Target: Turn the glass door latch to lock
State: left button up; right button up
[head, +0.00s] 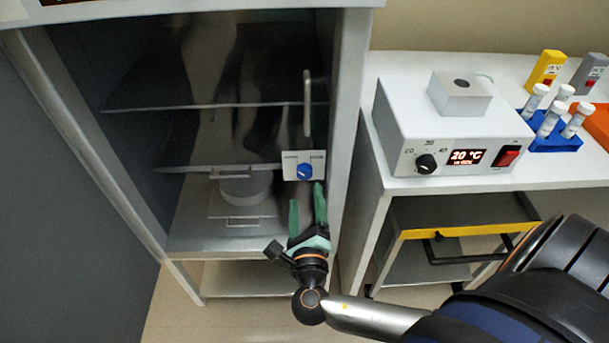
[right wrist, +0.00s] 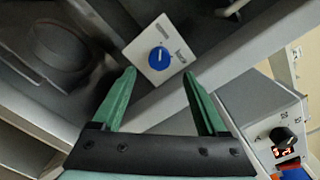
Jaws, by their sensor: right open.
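The door latch is a blue knob (head: 304,172) on a white plate (head: 290,160) with small labels at its upper edge. It sits on the right side of the glass door (head: 215,130), below the vertical handle (head: 307,103). The knob also shows in the right wrist view (right wrist: 159,58), with a white mark on it; the labels are too small to read. My right gripper (head: 307,190) is open and empty, its green fingers just below the latch plate and pointing at it. In the right wrist view the knob lies ahead of and between the fingertips (right wrist: 160,75). My left gripper is out of view.
Shelves and a round pale item (head: 243,190) show behind the glass. To the right, a white bench (head: 450,186) carries a heater box (head: 400,125) with a dial and red switch, plus a blue tube rack (head: 560,145). A yellow-edged drawer (head: 470,230) is below.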

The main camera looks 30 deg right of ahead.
aim_at(304, 175)
jog(key=x, duration=0.7)
jog(key=shift+w+d, duration=0.15)
jog(key=shift+w, duration=0.1)
jog(key=shift+c, duration=0.4)
grip_shut()
